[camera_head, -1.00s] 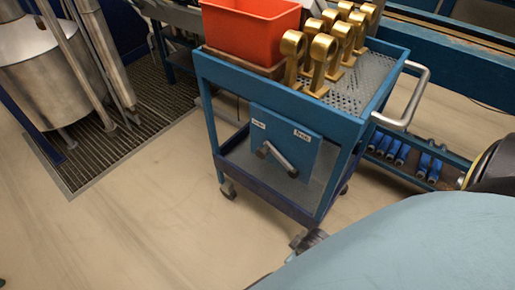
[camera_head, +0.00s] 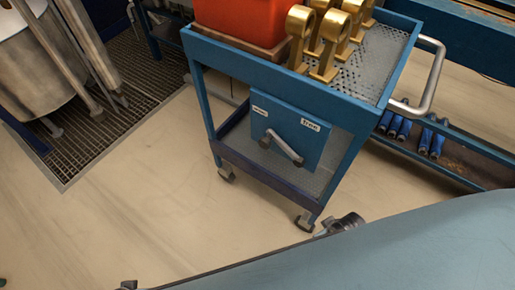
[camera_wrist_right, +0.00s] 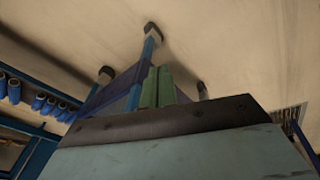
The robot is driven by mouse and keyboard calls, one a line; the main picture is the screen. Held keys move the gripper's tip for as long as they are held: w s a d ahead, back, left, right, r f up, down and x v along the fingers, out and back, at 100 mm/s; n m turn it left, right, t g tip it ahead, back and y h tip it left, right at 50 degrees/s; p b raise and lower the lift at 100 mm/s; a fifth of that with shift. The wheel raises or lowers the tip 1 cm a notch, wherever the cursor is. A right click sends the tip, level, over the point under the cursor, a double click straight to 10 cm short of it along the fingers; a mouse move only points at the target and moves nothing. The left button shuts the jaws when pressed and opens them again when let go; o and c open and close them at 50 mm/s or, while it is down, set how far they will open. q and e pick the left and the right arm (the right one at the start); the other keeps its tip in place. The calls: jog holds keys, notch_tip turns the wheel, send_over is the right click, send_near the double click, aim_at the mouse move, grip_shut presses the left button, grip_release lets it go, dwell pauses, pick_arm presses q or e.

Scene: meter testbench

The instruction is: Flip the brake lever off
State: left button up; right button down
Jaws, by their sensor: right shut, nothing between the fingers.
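The brake lever (camera_head: 285,146) is a short grey metal bar on a blue panel (camera_head: 312,150) on the near side of the blue cart. It slants down to the right from its pivot. One small white label (camera_head: 260,111) sits at the panel's upper left and another (camera_head: 310,124), apparently reading "free", at its upper right. My right gripper (camera_wrist_right: 158,72) shows in the right wrist view as two green fingers close together, shut and empty. The cart's legs and casters lie beyond it there, and it is apart from the lever. My left gripper is not in view.
The cart (camera_head: 280,74) carries a red bin (camera_head: 240,18) and several gold parts (camera_head: 327,48). A curved handle (camera_head: 428,85) sticks out at its right. Metal tanks (camera_head: 35,70) stand over a floor grate at left. The floor (camera_head: 150,200) before the cart is clear.

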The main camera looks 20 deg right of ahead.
jog(key=w+a+r+n+t+h, duration=0.3)
jog(key=w+a+r+n+h, duration=0.1)
jog(key=w+a+n, duration=0.7)
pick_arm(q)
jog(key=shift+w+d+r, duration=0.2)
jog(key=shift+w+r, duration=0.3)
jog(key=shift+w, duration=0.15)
pick_arm(e)
jog(key=w+a+r+n+t+h, duration=0.1)
jog(key=w+a+r+n+t, duration=0.2)
jog(key=a+r, duration=0.3)
jog(key=w+a+r+n+t+h, duration=0.2)
jog(key=w+a+r+n+t, duration=0.1)
jog(key=r, duration=0.4)
jog(key=w+a+n, duration=0.1)
jog(key=a, duration=0.1)
jog(key=shift+a+r, duration=0.35)
jog(key=shift+r, duration=0.05)
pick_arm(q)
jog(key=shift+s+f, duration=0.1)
